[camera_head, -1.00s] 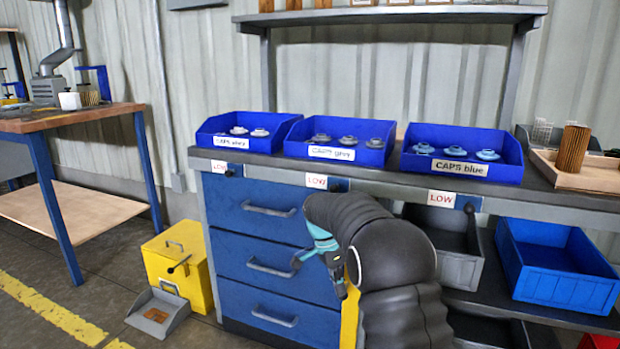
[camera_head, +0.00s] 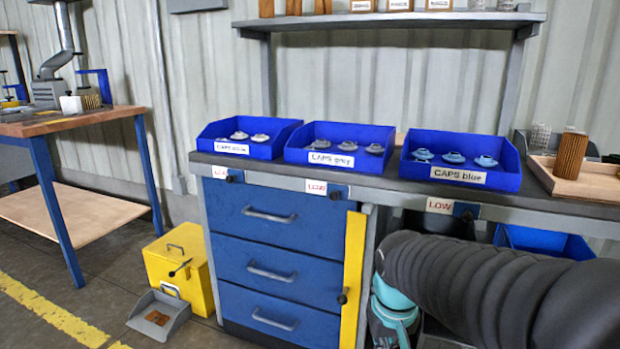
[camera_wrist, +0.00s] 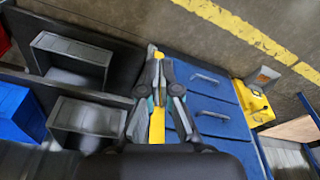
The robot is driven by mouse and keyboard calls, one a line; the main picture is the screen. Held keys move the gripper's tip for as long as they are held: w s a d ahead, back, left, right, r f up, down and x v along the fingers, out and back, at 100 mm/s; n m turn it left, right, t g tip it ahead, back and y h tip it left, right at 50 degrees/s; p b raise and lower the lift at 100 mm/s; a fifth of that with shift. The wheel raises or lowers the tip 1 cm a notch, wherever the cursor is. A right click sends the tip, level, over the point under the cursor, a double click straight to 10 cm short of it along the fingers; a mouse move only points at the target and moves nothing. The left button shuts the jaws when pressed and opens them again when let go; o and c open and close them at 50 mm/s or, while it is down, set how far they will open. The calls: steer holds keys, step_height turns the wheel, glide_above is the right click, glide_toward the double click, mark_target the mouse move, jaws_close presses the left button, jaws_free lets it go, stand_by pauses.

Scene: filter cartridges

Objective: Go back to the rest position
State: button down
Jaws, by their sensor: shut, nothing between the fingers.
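My gripper (camera_wrist: 155,54) shows in the wrist view with its two grey and teal fingers closed together, and nothing is held. Behind it in that view are the blue drawer front (camera_wrist: 205,112) and a yellow upright strip (camera_wrist: 157,122). In the head view my dark arm reaches in from the lower right, and its teal wrist part shows low beside the drawer cabinet (camera_head: 268,270). The fingertips are not visible there.
Three blue cap bins stand on the workbench: white (camera_head: 243,150), grey (camera_head: 298,155) and blue (camera_head: 418,180). A wooden tray (camera_head: 590,184) is at the right. A yellow box (camera_head: 166,262) and grey dustpan (camera_head: 150,322) sit on the floor at left. Grey bins (camera_wrist: 72,58) are on the lower shelves.

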steer(key=s+d+r+t+p, duration=0.1)
steer(key=s+d+r+t, duration=0.1)
steer(key=s+r, duration=0.4)
steer(key=shift+s+d+m+t+p, duration=0.4)
steer(key=shift+s+t, duration=0.3)
steer(key=shift+s, duration=2)
